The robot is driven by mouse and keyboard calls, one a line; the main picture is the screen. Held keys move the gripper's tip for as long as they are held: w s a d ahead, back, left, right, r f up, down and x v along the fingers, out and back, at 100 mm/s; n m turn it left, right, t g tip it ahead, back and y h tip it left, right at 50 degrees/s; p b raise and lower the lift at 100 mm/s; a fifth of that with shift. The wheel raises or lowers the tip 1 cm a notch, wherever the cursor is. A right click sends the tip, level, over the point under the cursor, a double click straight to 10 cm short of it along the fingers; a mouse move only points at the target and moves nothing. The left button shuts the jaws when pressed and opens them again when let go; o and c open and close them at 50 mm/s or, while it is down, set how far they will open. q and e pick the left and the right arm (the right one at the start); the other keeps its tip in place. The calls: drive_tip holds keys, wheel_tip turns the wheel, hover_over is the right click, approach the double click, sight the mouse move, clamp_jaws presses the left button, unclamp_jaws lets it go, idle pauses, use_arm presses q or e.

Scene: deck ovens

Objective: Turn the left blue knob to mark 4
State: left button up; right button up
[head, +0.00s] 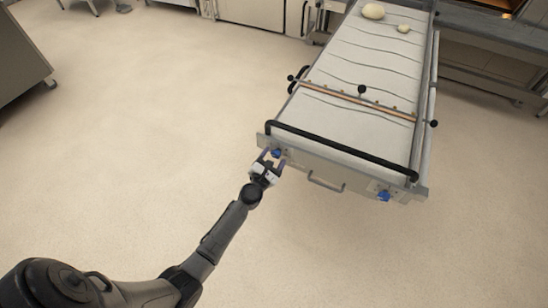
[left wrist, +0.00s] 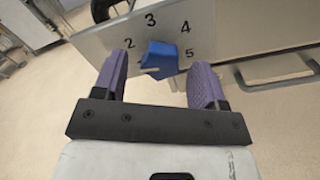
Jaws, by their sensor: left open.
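The left blue knob (head: 276,153) is on the front panel of the long loader, near its left corner. In the left wrist view the knob (left wrist: 161,58) sits on a pale plate with marks 2, 3, 4 and 5 around it; a further mark at its lower left is mostly hidden. Which mark the knob points to is hard to tell. My left gripper (head: 272,161) is open at the knob, its purple fingers (left wrist: 160,67) on either side with visible gaps. I cannot tell how deep the fingers reach around it. My right gripper is not in view.
A second blue knob (head: 384,195) is at the panel's right end. A metal handle (head: 326,184) hangs between the knobs, and a black bar (head: 340,150) runs above. Dough pieces (head: 373,11) lie on the far belt. The floor (head: 130,130) to the left is clear.

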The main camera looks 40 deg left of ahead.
use_arm(q)
drive_tip(key=shift+w+a, duration=0.1)
drive_tip(key=shift+w, duration=0.25)
drive_tip(key=shift+c, duration=0.3)
drive_tip(key=c, duration=0.9)
drive_tip(key=shift+o, duration=0.2)
drive_tip(key=shift+m, duration=0.3)
